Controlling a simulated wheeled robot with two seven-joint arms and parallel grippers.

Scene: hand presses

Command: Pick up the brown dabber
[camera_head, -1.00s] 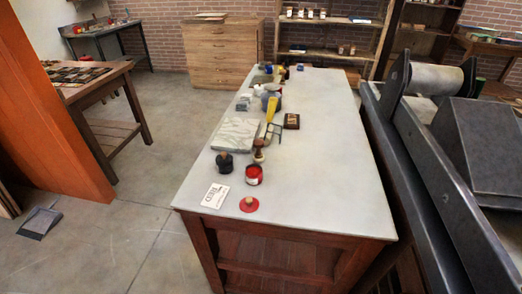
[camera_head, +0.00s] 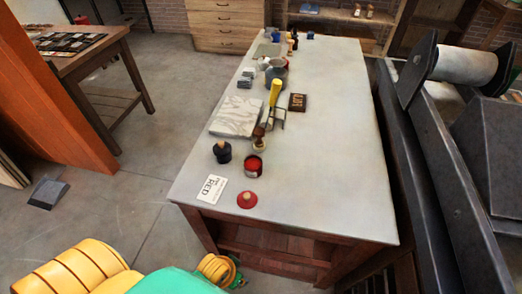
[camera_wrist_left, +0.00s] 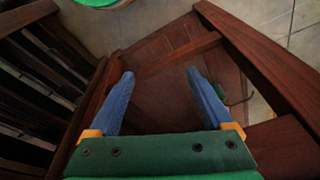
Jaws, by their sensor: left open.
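The brown dabber (camera_head: 259,138), with a dark brown knob on a pale base, stands upright near the front of the grey table (camera_head: 320,170). A black dabber-shaped thing (camera_head: 221,152) stands to its left. In the wrist view my left gripper (camera_wrist_left: 159,73) is open and empty, its two blue fingers apart, with the table's red-brown wooden legs and lower shelf beyond. The dabber is not in that view. In the head view my left arm comes in at the bottom, below the table's front edge; its fingers are not clear there. My right gripper is not in view.
Close to the dabber are a red tin (camera_head: 253,167), a red lid (camera_head: 247,200), a white card (camera_head: 211,189), a pale slab (camera_head: 236,117) and a yellow-handled tool (camera_head: 274,93). The table's right half is clear. A black press (camera_head: 440,150) stands to the right.

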